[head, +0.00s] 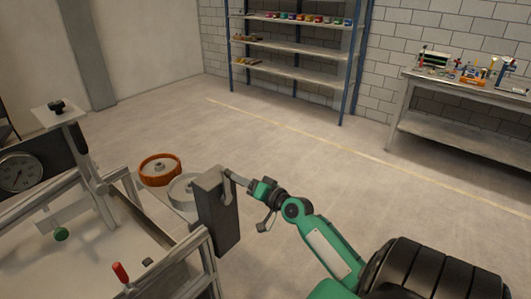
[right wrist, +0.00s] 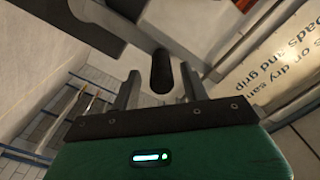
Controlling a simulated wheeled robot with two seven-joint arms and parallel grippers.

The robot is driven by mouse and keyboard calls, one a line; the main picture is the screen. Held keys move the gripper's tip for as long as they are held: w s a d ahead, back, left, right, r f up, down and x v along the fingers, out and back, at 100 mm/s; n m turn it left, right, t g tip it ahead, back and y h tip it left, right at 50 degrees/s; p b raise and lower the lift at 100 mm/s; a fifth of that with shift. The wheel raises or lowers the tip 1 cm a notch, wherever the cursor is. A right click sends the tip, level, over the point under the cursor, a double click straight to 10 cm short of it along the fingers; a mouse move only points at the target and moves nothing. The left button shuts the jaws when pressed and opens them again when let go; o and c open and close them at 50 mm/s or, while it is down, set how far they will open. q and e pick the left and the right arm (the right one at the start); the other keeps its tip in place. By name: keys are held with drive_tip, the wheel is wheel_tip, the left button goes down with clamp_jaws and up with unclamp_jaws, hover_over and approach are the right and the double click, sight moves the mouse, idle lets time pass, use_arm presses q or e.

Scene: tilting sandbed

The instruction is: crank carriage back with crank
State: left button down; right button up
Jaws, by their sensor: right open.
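The crank's dark cylindrical handle (right wrist: 161,70) stands between my right gripper's two fingers (right wrist: 160,88) in the right wrist view, with a gap on each side. A grey arm above it looks like part of the crank. In the head view my right gripper (head: 238,181) is at the upper right of a dark upright block (head: 220,222) on the sandbed's side; the handle is hard to make out there. The likely carriage (head: 92,170), an upright post with a pale top plate, stands across the sandbed frame (head: 165,255) at left. My left gripper is out of view.
A dial gauge (head: 19,172), red-handled lever (head: 121,272) and green knob (head: 61,234) are at left. The floor beyond is clear, up to a shelf (head: 293,74) and workbench (head: 460,96).

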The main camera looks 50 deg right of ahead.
drive_tip(key=s+b, duration=0.3)
drive_tip(key=s, duration=0.7)
drive_tip(key=shift+s+d, duration=0.15)
drive_tip(key=shift+d, duration=0.25)
drive_tip(key=shift+f, duration=0.1)
